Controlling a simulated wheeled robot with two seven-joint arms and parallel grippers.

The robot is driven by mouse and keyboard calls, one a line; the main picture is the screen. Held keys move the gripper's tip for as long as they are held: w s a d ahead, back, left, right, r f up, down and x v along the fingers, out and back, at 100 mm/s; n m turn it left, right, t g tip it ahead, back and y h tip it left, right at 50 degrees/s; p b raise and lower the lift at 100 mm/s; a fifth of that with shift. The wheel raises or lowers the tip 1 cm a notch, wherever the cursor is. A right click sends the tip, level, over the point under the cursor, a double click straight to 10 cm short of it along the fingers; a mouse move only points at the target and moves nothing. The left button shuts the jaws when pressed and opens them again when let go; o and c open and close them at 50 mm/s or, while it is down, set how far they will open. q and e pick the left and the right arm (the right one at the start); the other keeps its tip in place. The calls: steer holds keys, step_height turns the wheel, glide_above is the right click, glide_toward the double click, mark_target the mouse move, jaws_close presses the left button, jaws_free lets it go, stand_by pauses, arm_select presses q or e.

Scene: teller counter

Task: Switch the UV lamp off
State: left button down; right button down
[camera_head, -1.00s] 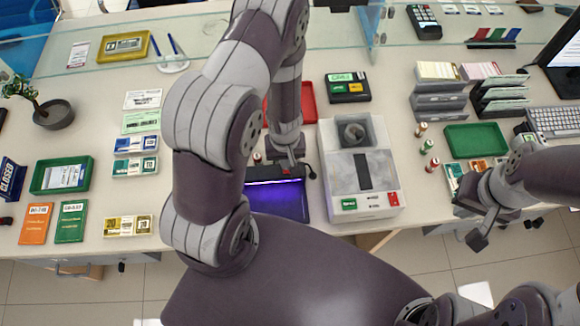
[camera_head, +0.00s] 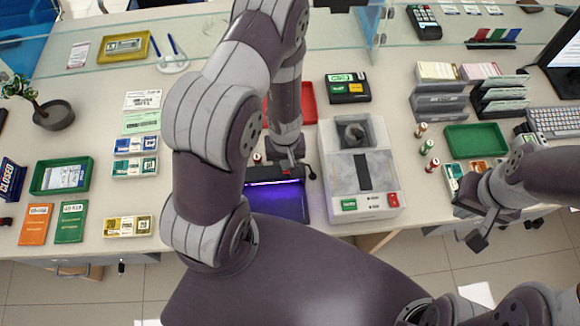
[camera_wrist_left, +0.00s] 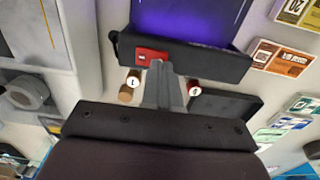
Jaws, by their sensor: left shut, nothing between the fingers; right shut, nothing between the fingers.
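The UV lamp (camera_head: 292,202) is a black unit at the counter's front edge, with a violet glow under its hood. In the left wrist view its black hood (camera_wrist_left: 215,66) lies across the top, with the violet-lit surface (camera_wrist_left: 185,20) beyond. A red switch (camera_wrist_left: 152,55) sits on the hood's near face. My left gripper (camera_head: 290,162) is shut and empty at the back of the lamp. In the wrist view its fingertips (camera_wrist_left: 162,68) are at the red switch; I cannot tell whether they touch it. My right gripper (camera_head: 478,238) is shut and empty, away at the right.
A grey and white counting machine (camera_head: 362,175) stands close to the right of the lamp. A red tray (camera_head: 308,103) lies behind. Two small rolls (camera_wrist_left: 129,90) flank my left fingers in the wrist view. Banknote bundles (camera_head: 128,226) lie to the left.

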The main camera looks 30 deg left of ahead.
arm_select(q)
steer(key=shift+f+b, duration=0.8)
steer(key=shift+f, duration=0.1)
stand_by(0.8)
steer(key=shift+r, duration=0.1)
step_height(320, 180, up, 7)
steer(key=p, duration=0.7)
steer(key=s+d+r+m+b, duration=0.1)
steer(key=s+r+m+b, duration=0.1)
steer(key=r, duration=0.4)
steer(key=s+d+r+m+t+b, duration=0.1)
steer(key=s+r+m+b, duration=0.1)
steer(key=r+m+b, duration=0.2)
step_height(320, 180, up, 3)
steer(key=b, duration=0.3)
steer(key=shift+d, duration=0.15)
